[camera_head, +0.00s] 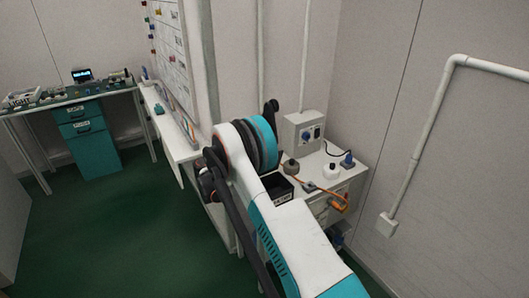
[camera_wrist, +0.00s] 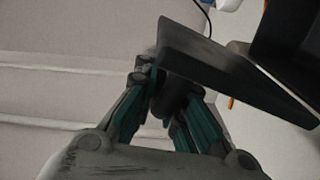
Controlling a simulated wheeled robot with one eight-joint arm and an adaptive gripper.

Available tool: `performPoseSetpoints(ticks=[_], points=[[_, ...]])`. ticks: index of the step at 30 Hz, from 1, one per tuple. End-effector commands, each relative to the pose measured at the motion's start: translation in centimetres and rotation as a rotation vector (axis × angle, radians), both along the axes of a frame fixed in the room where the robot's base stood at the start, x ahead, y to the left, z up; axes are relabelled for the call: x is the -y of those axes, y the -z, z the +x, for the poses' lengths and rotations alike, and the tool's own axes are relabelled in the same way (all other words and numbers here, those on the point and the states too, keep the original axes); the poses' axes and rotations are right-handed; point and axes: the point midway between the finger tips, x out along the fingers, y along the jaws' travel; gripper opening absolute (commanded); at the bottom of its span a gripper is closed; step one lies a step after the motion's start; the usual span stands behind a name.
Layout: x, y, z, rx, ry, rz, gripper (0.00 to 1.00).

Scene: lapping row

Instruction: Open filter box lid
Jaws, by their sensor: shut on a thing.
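The filter box (camera_head: 278,188) is a small black box with a white label on its front. It stands on the white bench, partly hidden by my arm in the head view. In the wrist view, a dark flat lid (camera_wrist: 215,62) slants across the upper right. A black box shape (camera_wrist: 292,32) lies beyond it, with a light gap between them at the left end. My gripper (camera_wrist: 174,100) has its teal and grey fingers closed around a dark knob on the lid. Whether the lid touches the box is not clear. The head view does not clearly show my fingertips.
A wall closes off the right. Green floor (camera_head: 120,235) is free at the left.

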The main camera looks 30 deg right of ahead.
Motion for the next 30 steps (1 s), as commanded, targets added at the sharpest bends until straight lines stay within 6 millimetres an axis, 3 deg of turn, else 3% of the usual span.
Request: performPoseSetpoints(ticks=[24, 25, 27, 30], points=[[-0.17, 0.36, 0.74, 0.012, -0.005, 0.002, 0.0], [-0.17, 0.36, 0.74, 0.011, -0.005, 0.002, 0.15], [-0.17, 0.36, 0.73, 0.011, -0.005, 0.002, 0.3], [-0.16, 0.36, 0.71, 0.011, -0.004, 0.001, 0.32]])
